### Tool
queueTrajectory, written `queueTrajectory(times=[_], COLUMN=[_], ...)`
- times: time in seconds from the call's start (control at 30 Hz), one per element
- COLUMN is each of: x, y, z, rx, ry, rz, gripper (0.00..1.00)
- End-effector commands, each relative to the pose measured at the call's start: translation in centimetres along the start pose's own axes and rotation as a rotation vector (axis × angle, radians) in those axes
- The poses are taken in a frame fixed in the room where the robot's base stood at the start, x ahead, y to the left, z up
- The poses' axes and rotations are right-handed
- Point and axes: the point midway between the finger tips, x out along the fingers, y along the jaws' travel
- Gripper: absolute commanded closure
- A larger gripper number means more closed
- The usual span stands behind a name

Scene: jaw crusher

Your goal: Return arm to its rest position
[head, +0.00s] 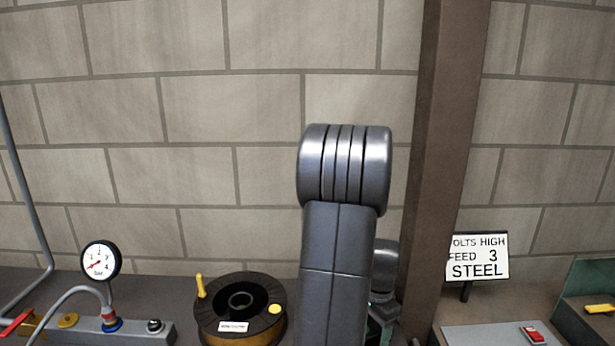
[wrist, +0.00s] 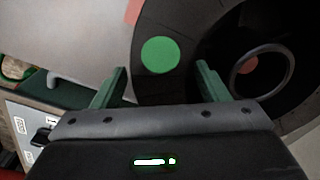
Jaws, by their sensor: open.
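My gripper (wrist: 162,68) shows in the wrist view with its two green fingers spread apart and nothing between them. Beyond the fingers lies a dark curved surface with a round green disc (wrist: 161,56) on it. In the head view my grey arm stands upright at the centre, its rounded joint at the top in front of the wall. My gripper is mostly hidden behind the arm there.
A pressure gauge (head: 101,261) on a grey block stands at left. A dark spool (head: 240,308) with a yellow peg sits left of my arm. A brown post (head: 440,150) rises close on the right, beside a STEEL sign (head: 478,257). A red switch (head: 533,335) is at lower right.

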Motion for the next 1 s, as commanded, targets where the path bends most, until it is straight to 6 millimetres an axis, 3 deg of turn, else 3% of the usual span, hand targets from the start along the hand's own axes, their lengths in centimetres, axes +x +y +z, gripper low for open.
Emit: queueTrajectory(times=[0.1,0.67,0.7,1.0], x=[-3.0,-14.2,-12.4,-6.2], y=[-0.1,-0.1,0.0,0.1], z=[-0.1,-0.1,0.0,0.0], rx=[0.000,0.000,0.000,0.000], ry=[0.006,0.005,-0.003,-0.003], rz=[-0.006,-0.005,0.003,0.003], gripper=[0.32,0.32,0.32,0.32])
